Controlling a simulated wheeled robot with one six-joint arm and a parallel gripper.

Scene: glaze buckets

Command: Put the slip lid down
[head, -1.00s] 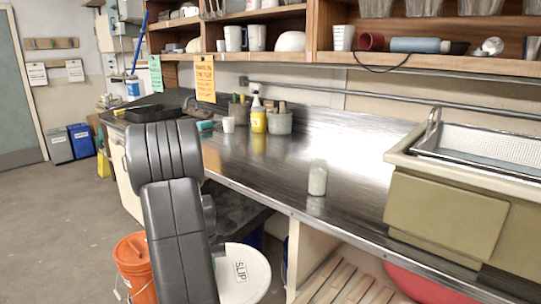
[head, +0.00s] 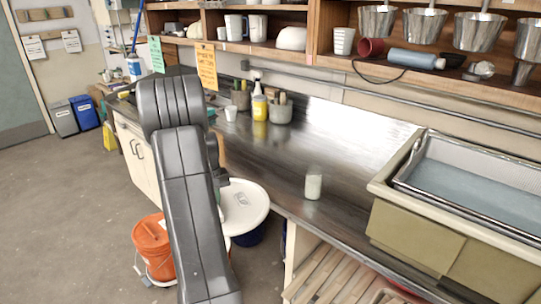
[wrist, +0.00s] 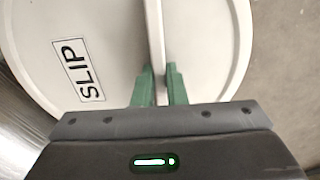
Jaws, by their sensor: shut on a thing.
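The slip lid is a round white disc with a raised bar across its middle and a black-framed SLIP label. In the wrist view the lid (wrist: 110,25) fills most of the picture. My gripper (wrist: 160,78) has its green fingers on either side of the bar, shut on it. In the head view the lid (head: 250,212) is beside the counter's front edge, partly behind my arm, its label too small to read. My gripper is hidden there by the arm. A dark blue bucket (head: 251,237) shows partly below the lid; I cannot tell whether they touch.
An orange bucket (head: 155,238) stands on the floor left of my arm. The steel counter (head: 270,160) carries a pale jar (head: 313,184) and a yellow bottle (head: 259,104). A sink basin (head: 420,230) is at right, above a slatted wooden rack (head: 335,275). Floor at left is open.

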